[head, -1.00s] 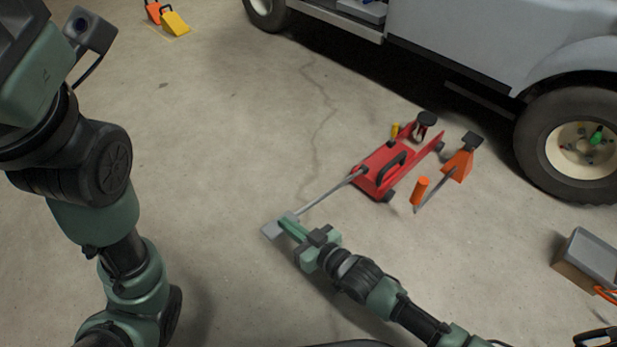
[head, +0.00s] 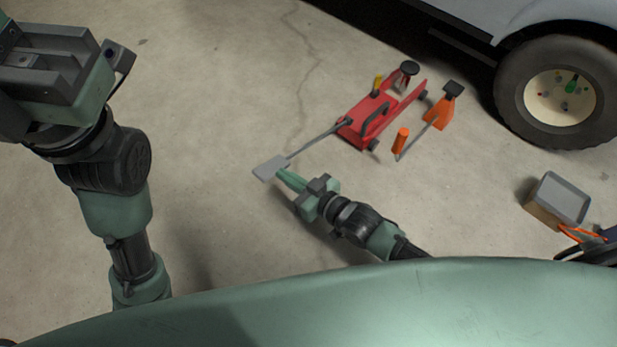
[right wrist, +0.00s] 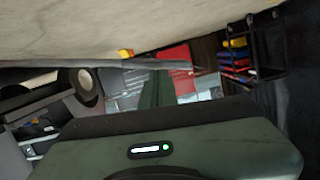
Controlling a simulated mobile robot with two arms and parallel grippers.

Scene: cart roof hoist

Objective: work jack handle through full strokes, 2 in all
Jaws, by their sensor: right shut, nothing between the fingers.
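The red floor jack (head: 368,120) stands on the concrete floor beside the truck. Its thin grey jack handle (head: 318,143) slants down-left to a flat grey end pad (head: 269,167). My right gripper (head: 281,175) is shut and empty, its green fingertips right beside the pad; whether they touch it I cannot tell. In the right wrist view the green fingers (right wrist: 150,92) point away from the camera, and a grey bar crosses above them. My left gripper (head: 45,72) is at the upper left, partly cut off, far from the jack; its jaw opening is unclear.
An orange jack stand (head: 438,112) stands close to the jack's right side. The truck's front wheel (head: 560,92) is at the upper right. A grey-topped box (head: 562,199) with orange cable sits at the right. The floor left of the handle is clear.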

